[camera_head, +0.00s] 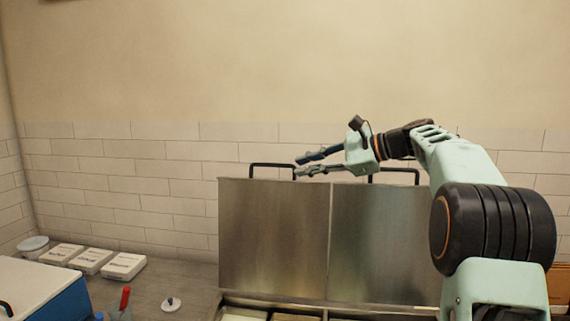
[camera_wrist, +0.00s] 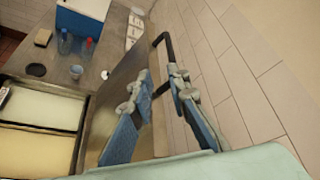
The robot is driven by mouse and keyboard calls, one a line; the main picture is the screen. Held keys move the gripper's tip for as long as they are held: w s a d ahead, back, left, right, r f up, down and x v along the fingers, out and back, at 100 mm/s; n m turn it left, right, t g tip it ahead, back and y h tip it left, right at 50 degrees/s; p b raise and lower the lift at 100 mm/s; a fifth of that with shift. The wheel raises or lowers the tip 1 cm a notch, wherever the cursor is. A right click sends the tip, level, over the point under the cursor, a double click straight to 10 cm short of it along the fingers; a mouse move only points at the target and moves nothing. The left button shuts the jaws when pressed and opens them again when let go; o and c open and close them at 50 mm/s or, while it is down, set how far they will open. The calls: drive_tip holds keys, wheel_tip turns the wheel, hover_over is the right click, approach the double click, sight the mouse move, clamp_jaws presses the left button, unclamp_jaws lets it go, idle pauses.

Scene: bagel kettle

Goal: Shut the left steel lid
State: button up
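The left steel lid (camera_head: 272,240) stands open and upright, beside the right steel lid (camera_head: 385,240), also upright. The left lid's black bar handle (camera_head: 270,164) rises from its top edge. My gripper (camera_head: 297,166) is open, with its fingertips at the right end of that handle. In the wrist view the lid (camera_wrist: 116,88) is seen from above along its edge. The handle (camera_wrist: 168,44) runs toward my open fingers (camera_wrist: 161,76); whether it touches either finger I cannot tell.
Pans with pale contents (camera_wrist: 40,108) lie in front of the lids. The tiled wall (camera_head: 130,180) is close behind them. Left on the counter are white boxes (camera_head: 123,266), a small white-topped item (camera_head: 172,303), a red-capped bottle (camera_head: 124,299) and a blue cooler (camera_head: 50,297).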

sight(274, 165)
drive_tip(key=shift+y, duration=0.4)
drive_tip(key=x, duration=0.3)
drive_tip(key=p+x, duration=0.1)
drive_tip(key=x, duration=0.2)
drive_tip(key=w+r+x, duration=0.1)
drive_tip(key=x, duration=0.3)
drive_tip(key=shift+d+p, duration=0.2)
drive_tip(key=shift+p, duration=0.1)
drive_tip(key=shift+c, duration=0.5)
clamp_jaws()
